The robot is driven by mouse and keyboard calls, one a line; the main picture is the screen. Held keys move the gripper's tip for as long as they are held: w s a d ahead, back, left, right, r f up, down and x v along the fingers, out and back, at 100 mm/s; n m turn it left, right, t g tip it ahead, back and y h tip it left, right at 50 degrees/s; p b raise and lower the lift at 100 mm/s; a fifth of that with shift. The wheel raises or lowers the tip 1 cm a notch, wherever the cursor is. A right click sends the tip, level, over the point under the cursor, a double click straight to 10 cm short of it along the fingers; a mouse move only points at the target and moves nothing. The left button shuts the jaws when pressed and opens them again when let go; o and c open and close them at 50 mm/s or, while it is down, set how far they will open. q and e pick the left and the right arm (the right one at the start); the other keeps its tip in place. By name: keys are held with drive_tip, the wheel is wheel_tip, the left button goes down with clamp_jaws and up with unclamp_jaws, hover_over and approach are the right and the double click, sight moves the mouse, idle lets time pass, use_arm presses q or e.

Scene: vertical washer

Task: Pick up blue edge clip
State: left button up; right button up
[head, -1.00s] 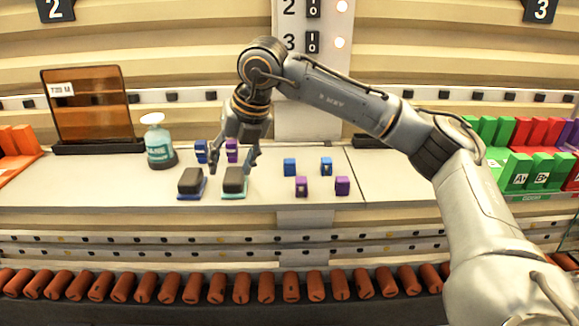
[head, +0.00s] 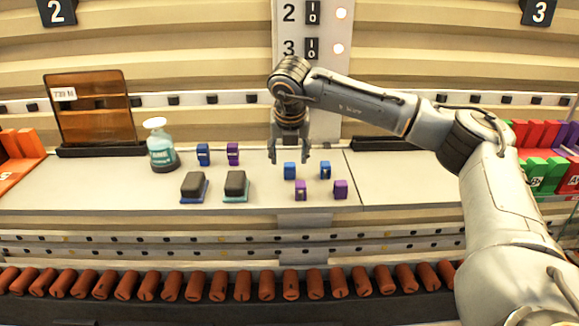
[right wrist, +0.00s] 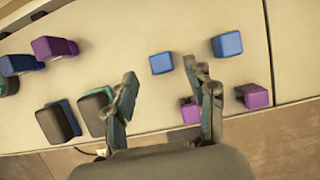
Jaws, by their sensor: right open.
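Several blue edge clips are on the pale counter. One blue clip (head: 290,170) sits just below my right gripper (head: 289,157), another blue clip (head: 325,171) stands to its right, and a third blue clip (head: 203,154) stands farther left. In the right wrist view, a blue clip (right wrist: 161,63) shows just beyond the gap between the fingertips of my right gripper (right wrist: 160,72), with a second blue clip (right wrist: 227,44) to the right. My right gripper is open, points down and is empty. My left gripper is not in view.
Purple clips (head: 300,190) and (head: 340,189) lie in front of the blue ones; another purple clip (head: 232,153) is left. Two dark-topped blocks (head: 194,187) and (head: 236,186) and a spray bottle (head: 160,146) stand left. A tinted panel (head: 95,108) stands behind.

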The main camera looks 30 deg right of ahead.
sight(289, 164)
drive_tip(key=p+x, duration=0.2)
drive_tip(key=x, duration=0.1)
drive_tip(key=shift+w+d+f, duration=0.1)
drive_tip(key=shift+d+f, duration=0.05)
drive_tip(key=shift+d, duration=0.1)
drive_tip(key=shift+w+d+f, duration=0.1)
drive_tip(key=shift+w+f, duration=0.1)
drive_tip(key=shift+f, duration=0.35)
drive_tip(key=c, duration=0.8)
drive_tip(key=shift+c, duration=0.2)
